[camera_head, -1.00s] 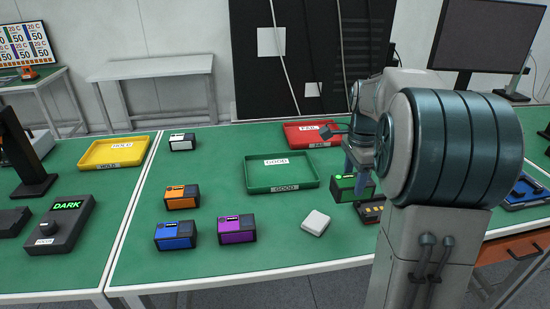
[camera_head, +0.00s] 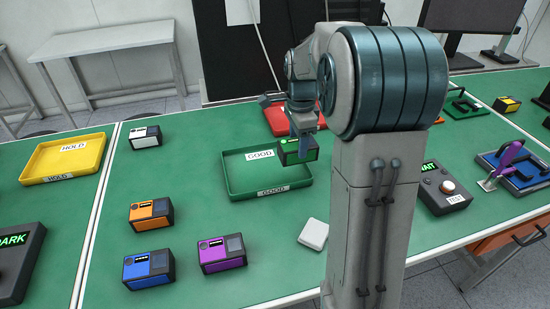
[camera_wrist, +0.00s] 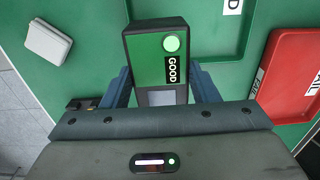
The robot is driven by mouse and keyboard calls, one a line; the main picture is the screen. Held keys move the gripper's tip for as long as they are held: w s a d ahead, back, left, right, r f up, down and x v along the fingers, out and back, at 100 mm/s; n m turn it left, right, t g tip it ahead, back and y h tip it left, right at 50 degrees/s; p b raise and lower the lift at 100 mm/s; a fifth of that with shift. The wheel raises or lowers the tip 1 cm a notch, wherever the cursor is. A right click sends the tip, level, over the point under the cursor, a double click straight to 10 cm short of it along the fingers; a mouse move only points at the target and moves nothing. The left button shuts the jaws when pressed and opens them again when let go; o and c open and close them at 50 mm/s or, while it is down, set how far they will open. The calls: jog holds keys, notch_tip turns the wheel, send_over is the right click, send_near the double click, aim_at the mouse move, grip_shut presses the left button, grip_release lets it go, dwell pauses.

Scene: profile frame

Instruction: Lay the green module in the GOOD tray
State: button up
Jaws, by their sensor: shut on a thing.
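The green module (camera_head: 298,152) is a green and black box. In the wrist view the green module (camera_wrist: 158,58) shows a lit round light and a "GOOD" label. My gripper (camera_wrist: 160,88) is shut on it, with a blue finger on each side. In the head view my gripper (camera_head: 303,130) holds it at the right end of the green GOOD tray (camera_head: 235,192); I cannot tell its exact height above the tray. The GOOD tray looks empty. The tray's edge also shows in the wrist view (camera_wrist: 246,38).
The red FAIL tray (camera_head: 276,121) is just behind, partly hidden by my arm. A white block (camera_head: 313,234) lies in front. Orange (camera_head: 151,214), blue (camera_head: 148,268), purple (camera_head: 222,253) and white (camera_head: 145,137) modules stand to the left. The yellow HOLD tray (camera_head: 62,178) is far left.

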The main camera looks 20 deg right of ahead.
aim_at(278, 142)
jog(key=a+f, duration=0.1)
jog(key=w+a+f, duration=0.1)
jog(key=a, duration=0.1)
jog(key=w+a+f, duration=0.1)
jog(key=shift+a+f, duration=0.1)
jog(key=shift+a, duration=0.3)
jog(key=shift+f+p, duration=0.4)
jog(key=shift+f, duration=1.6)
jog(key=shift+f, duration=0.1)
jog(key=shift+f, duration=0.15)
jog(key=o, duration=1.1)
